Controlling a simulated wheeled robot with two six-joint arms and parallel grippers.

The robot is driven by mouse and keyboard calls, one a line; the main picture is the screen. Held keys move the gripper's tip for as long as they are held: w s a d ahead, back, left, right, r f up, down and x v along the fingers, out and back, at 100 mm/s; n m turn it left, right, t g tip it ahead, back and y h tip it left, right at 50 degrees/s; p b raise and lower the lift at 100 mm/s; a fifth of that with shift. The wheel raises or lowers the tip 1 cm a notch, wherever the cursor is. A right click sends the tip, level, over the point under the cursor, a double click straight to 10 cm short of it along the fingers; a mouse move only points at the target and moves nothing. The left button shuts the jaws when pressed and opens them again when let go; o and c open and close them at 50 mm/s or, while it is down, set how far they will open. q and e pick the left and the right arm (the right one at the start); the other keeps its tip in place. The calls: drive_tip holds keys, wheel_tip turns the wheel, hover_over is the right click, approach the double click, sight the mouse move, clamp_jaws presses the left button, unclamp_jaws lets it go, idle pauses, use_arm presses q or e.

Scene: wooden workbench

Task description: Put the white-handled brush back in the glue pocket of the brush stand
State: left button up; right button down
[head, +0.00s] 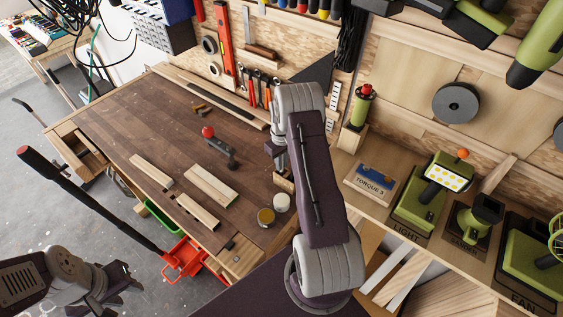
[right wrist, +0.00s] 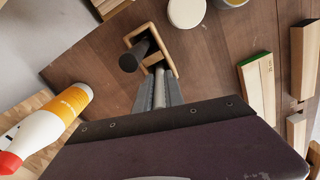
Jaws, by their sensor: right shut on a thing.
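The brush stand (right wrist: 175,62) is a small open wooden frame on the bench in the right wrist view. In the head view only a bit of its wood (head: 284,184) shows beside my right arm. A dark-handled brush (right wrist: 130,60) stands in one pocket. My right gripper (right wrist: 158,100) is shut on the pale handle of the white-handled brush (right wrist: 159,88), right at the stand's near side. The brush's lower end is hidden, so I cannot tell whether it is inside a pocket. My left gripper (head: 122,284) is far off at the lower left; its jaws are unclear.
An orange-and-white glue bottle (right wrist: 62,112) lies left of my right gripper. Two round jars, one white-lidded (right wrist: 186,12), stand near the stand. Wood blocks (right wrist: 257,85) lie to the right. A red-knobbed clamp (head: 222,150) is on the bench. The bench's far left is clear.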

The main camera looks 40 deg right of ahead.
drive_tip(key=shift+f, duration=0.15)
drive_tip(key=c, duration=1.4)
unclamp_jaws()
drive_tip(key=shift+c, duration=0.2)
